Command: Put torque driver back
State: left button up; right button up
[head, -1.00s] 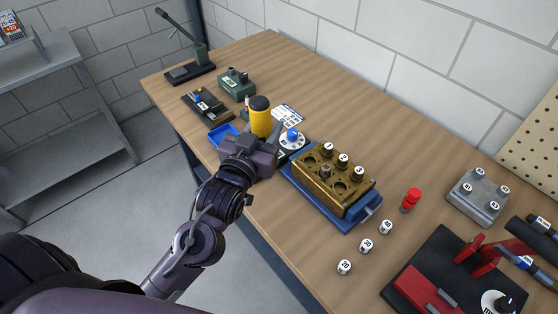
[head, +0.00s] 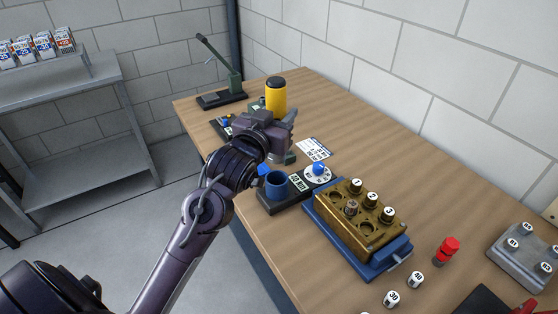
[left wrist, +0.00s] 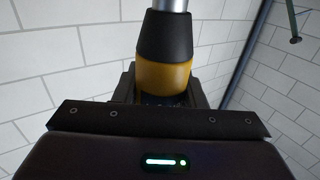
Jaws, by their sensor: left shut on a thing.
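The torque driver (head: 276,97), yellow with a black end, is gripped by my left gripper (head: 281,126). It is held upright, raised above the bench. In the left wrist view the driver (left wrist: 165,75) shows a yellow band, a black collar and a silver shaft running off the top edge; the jaws hide its other end. A dark stand with an open blue cup (head: 277,184), a small label and a white dial with a blue knob (head: 318,170) sits at the bench's front edge, below and slightly right of the gripper. The cup looks empty. My right gripper is out of view.
A brass block on a blue base (head: 360,218) stands right of the stand, with numbered caps in it. A red-topped item (head: 446,251) and loose caps (head: 416,280) lie further right. A green lever press (head: 223,78) stands at the back left. A white card (head: 314,148) lies behind the dial.

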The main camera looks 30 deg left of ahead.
pick_arm(q)
notch_tip(320, 180, down, 7)
jog(key=shift+d+r, duration=0.1)
jog(key=shift+r, duration=0.05)
jog(key=shift+f, duration=0.25)
notch_tip(320, 180, down, 3)
jog(key=shift+f, duration=0.6)
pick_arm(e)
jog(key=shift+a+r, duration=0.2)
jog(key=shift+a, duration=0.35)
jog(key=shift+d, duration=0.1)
pick_arm(q)
jog(key=shift+f, duration=0.2)
jog(key=o, duration=1.1)
